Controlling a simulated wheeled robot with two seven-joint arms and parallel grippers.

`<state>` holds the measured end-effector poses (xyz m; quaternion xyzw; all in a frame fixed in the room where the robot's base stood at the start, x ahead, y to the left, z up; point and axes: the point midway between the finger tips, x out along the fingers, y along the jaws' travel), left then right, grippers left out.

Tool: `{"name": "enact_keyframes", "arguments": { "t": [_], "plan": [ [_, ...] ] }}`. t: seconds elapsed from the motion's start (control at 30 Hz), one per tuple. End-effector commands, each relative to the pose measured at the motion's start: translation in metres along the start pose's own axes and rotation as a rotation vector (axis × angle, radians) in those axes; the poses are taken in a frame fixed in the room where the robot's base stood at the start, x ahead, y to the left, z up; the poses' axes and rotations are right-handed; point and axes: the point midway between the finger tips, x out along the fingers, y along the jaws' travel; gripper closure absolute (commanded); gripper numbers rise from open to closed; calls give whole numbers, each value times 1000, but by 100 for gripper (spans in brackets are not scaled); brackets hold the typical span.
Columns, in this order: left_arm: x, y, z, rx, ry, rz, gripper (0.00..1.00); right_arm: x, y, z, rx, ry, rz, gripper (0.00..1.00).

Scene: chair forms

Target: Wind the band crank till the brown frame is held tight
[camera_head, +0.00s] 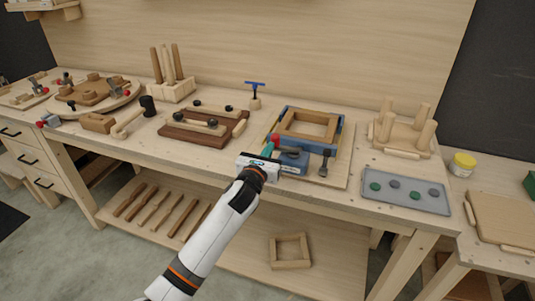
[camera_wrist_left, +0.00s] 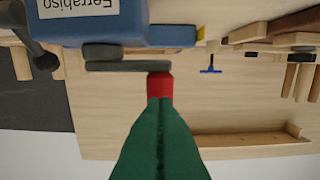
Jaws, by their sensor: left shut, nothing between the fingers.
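The brown frame (camera_head: 309,119) lies on a board on the bench, with a blue band (camera_head: 340,137) around it. The blue crank box (camera_head: 292,160) stands at its front; in the left wrist view the box (camera_wrist_left: 100,22) bears a label. The grey crank arm (camera_wrist_left: 128,66) carries a red knob (camera_wrist_left: 160,85), also seen in the head view (camera_head: 274,138). My left gripper (camera_head: 267,149) is shut and empty, its green fingertips (camera_wrist_left: 160,100) right at the knob. I cannot tell whether they touch it. My right gripper is out of view.
A dark clamp (camera_head: 325,163) stands right of the crank box. A grey tray (camera_head: 404,191) with several round pieces lies to the right. A brown board with wooden bars (camera_head: 203,128) is to the left. A small blue-handled tool (camera_head: 255,95) stands behind.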

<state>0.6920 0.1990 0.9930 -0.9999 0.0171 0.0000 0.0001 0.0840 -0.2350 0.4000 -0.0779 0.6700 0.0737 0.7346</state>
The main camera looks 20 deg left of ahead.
Motion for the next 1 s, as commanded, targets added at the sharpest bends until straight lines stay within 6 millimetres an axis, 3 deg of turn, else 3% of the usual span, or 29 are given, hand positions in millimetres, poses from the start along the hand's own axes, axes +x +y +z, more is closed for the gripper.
{"name": "enact_keyframes", "arguments": {
  "t": [1.0],
  "plan": [
    [18, 0, 0, 0, 0, 1, 100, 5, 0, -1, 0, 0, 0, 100]
  ]
}}
